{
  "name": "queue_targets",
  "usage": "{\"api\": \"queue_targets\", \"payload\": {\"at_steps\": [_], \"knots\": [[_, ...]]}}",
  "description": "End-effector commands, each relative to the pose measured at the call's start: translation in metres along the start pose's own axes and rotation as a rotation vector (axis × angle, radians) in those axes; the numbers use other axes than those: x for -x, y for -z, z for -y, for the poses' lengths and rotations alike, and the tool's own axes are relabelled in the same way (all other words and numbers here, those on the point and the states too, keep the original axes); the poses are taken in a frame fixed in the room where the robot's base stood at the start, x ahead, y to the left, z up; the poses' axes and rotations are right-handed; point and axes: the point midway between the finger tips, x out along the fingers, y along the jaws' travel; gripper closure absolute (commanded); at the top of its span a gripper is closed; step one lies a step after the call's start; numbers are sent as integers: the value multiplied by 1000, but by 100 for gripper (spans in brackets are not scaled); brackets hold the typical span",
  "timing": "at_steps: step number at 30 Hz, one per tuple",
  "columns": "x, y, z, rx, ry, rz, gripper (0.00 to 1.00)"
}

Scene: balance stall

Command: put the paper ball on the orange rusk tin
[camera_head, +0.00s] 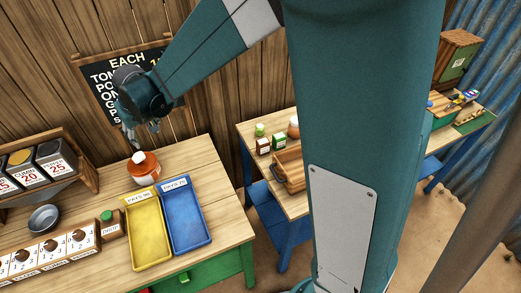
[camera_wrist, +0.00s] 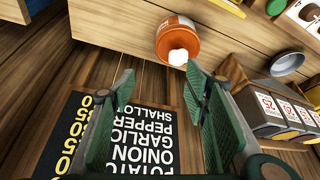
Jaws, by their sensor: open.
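The orange rusk tin (camera_head: 146,174) stands upright on the near wooden table, behind the yellow and blue trays. The white paper ball (camera_head: 139,157) shows on top of the tin and appears to rest there. In the wrist view the orange tin (camera_wrist: 176,36) is at the top middle, with the white paper ball (camera_wrist: 178,57) at its top. My gripper (camera_head: 143,136) is above the tin, apart from the ball. In the wrist view its green fingers (camera_wrist: 163,82) are spread with nothing between them.
A yellow tray (camera_head: 134,218) and a blue tray (camera_head: 204,240) lie in front of the tin. A metal bowl (camera_head: 44,219) and a spice rack (camera_head: 83,180) are to the left. A chalkboard (camera_head: 101,93) is on the wall behind. Bare table lies right of the tin.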

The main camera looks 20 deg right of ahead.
Motion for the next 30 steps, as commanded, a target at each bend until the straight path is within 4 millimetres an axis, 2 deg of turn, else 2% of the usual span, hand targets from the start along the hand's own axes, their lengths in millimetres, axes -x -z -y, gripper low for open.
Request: {"api": "queue_targets", "payload": {"at_steps": [3,15,30], "knots": [[26,-12,-19,-18,-7,-10,54],[102,-58,-71,-77,-32,-46,54],[178,-133,-121,-147,-67,-92,54]]}}
